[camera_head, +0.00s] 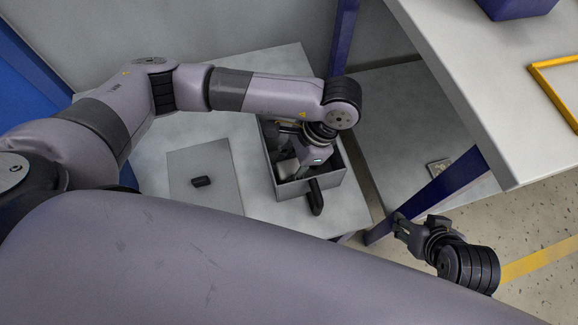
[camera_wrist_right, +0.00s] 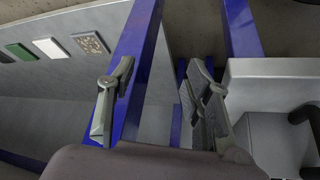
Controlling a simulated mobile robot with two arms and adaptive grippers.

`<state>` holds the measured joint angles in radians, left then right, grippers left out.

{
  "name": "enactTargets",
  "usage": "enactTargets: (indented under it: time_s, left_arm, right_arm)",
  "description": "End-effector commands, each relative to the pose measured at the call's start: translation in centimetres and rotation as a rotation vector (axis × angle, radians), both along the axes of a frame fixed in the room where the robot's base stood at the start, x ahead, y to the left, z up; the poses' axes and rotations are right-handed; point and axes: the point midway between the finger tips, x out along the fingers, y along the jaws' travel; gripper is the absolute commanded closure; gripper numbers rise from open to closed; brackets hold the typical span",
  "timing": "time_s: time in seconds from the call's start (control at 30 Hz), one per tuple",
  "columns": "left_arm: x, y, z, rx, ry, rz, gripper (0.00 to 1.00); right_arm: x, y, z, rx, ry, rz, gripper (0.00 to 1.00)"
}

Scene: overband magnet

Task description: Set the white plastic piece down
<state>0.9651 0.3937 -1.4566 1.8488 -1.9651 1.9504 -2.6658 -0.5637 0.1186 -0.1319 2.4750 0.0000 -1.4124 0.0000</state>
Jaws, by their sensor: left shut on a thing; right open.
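My left gripper (camera_head: 297,160) reaches down into a grey open bin (camera_head: 331,183) on the light table and is shut on a pale piece. That piece, which looks like the white plastic piece (camera_head: 287,168), shows at the gripper's left side inside the bin walls. The gripper and wrist hide part of it, and I cannot tell whether it touches the bin floor. My right gripper (camera_head: 413,229) is open and empty, low at the right of the table; its two fingers also show apart in the right wrist view (camera_wrist_right: 160,110).
A black handle-like part (camera_head: 315,197) is at the bin's front. Blue posts (camera_head: 450,178) and a higher white table (camera_head: 490,90) stand right. Flat tiles (camera_wrist_right: 48,47) lie on a grey surface.

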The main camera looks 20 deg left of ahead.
Motion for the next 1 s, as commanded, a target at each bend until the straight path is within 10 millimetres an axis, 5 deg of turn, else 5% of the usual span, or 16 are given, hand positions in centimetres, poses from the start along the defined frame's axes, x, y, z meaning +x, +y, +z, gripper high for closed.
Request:
enactTargets:
  time_s: [1.0]
  left_arm:
    - [0.0,0.0,-0.7,0.000,-0.001,0.000,0.92]
  right_arm:
    - [1.9,0.6,0.6,0.020,-0.100,0.007,0.54]
